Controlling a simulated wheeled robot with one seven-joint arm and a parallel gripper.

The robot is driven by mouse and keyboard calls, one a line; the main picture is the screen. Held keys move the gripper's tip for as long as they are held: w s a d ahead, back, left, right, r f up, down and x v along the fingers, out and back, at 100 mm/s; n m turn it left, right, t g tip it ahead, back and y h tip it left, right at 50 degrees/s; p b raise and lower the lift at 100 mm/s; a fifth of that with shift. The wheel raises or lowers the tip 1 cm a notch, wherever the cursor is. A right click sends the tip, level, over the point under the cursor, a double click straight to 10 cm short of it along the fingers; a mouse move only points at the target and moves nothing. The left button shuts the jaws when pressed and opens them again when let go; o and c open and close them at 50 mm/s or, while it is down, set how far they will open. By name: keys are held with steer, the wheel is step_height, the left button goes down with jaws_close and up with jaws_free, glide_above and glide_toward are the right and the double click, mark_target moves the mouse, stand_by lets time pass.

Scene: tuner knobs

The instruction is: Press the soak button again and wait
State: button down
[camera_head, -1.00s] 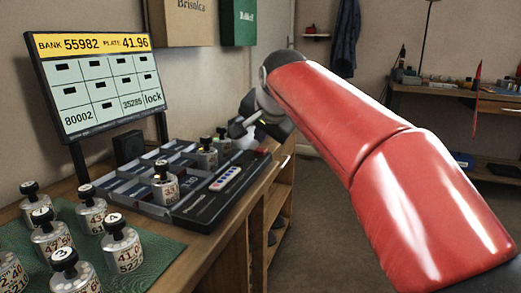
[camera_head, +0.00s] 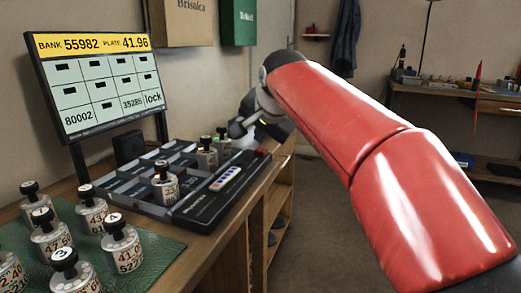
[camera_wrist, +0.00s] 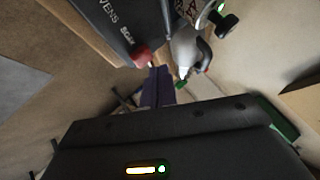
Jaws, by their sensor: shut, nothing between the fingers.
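The soak button looks to be the red button (camera_wrist: 141,54) at the end of the dark console, beside a label that seems to read "Soak" in the wrist view. My gripper (camera_wrist: 158,82) is shut and empty, with its fingertips close to the red button; I cannot tell whether they touch it. In the head view my gripper (camera_head: 240,127) is over the far right end of the console (camera_head: 200,205), and the button is largely hidden there. The screen (camera_head: 95,83) reads BANK 55982 and PLATE 41.96, with 80002, 35285 and "lock" in its bottom row.
A numbered knob weight (camera_head: 165,187) stands in the console's tray, and others stand near its far end. Several more stand on a green mat (camera_head: 150,262) at the left front. The wooden bench (camera_head: 232,228) ends just right of the console. Open floor lies beyond.

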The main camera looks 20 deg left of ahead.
mark_target(261, 151)
steer(key=shift+f, duration=0.4)
steer(key=shift+f+b, duration=0.65)
stand_by(0.9)
steer(key=shift+r+p, duration=1)
step_height(261, 151, up, 5)
steer(key=p, duration=0.5)
